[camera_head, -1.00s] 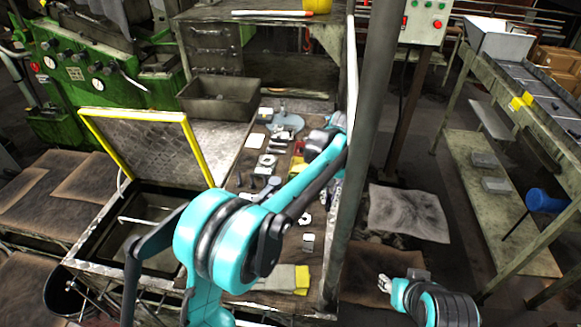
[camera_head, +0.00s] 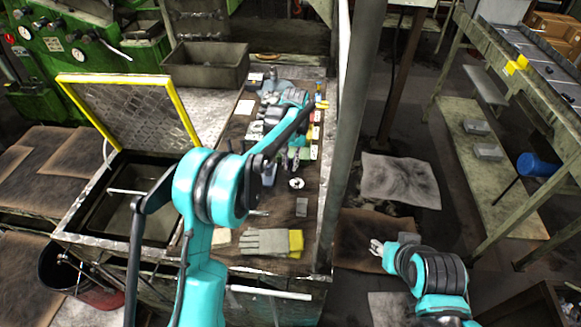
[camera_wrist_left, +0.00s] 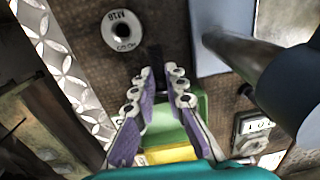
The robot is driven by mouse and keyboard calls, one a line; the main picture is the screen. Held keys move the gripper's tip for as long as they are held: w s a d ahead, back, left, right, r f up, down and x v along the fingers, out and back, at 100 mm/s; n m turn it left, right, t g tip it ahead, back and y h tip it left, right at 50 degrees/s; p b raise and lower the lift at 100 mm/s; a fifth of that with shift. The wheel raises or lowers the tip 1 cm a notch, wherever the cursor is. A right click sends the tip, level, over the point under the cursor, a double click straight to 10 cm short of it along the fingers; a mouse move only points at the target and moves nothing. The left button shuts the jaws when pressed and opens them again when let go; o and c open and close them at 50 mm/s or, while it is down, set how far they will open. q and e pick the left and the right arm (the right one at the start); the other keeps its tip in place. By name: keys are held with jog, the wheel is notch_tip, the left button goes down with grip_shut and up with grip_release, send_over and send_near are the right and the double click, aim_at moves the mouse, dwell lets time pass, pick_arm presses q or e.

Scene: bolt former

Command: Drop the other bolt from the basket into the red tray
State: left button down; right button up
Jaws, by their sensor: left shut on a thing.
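My left gripper (camera_wrist_left: 165,75) is low over the bench in the left wrist view, its purple-padded fingers close together. I cannot make out what is between them. A green piece (camera_wrist_left: 190,118) and a yellow piece (camera_wrist_left: 170,154) lie behind and below the fingers. A thick grey shaft with a dark blue end (camera_wrist_left: 238,52) stands to their right. Small red patches (camera_head: 316,117) show at the bench's right edge; I cannot tell if one is the red tray. No basket is clearly identifiable. My right gripper (camera_head: 377,247) is over the floor at lower right, its jaw gap unclear.
Grey gloves with yellow cuffs (camera_head: 265,243) lie at the bench's front. A grey bin (camera_head: 205,72) is at the back. A yellow-edged lid (camera_head: 130,108) stands open at left. A grey post (camera_head: 350,130) rises at right.

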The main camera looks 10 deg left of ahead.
pick_arm(q)
jog(key=shift+f, duration=0.75)
jog(key=c, duration=1.6)
grip_release()
jog(key=shift+f, duration=0.1)
jog(key=shift+o, duration=0.2)
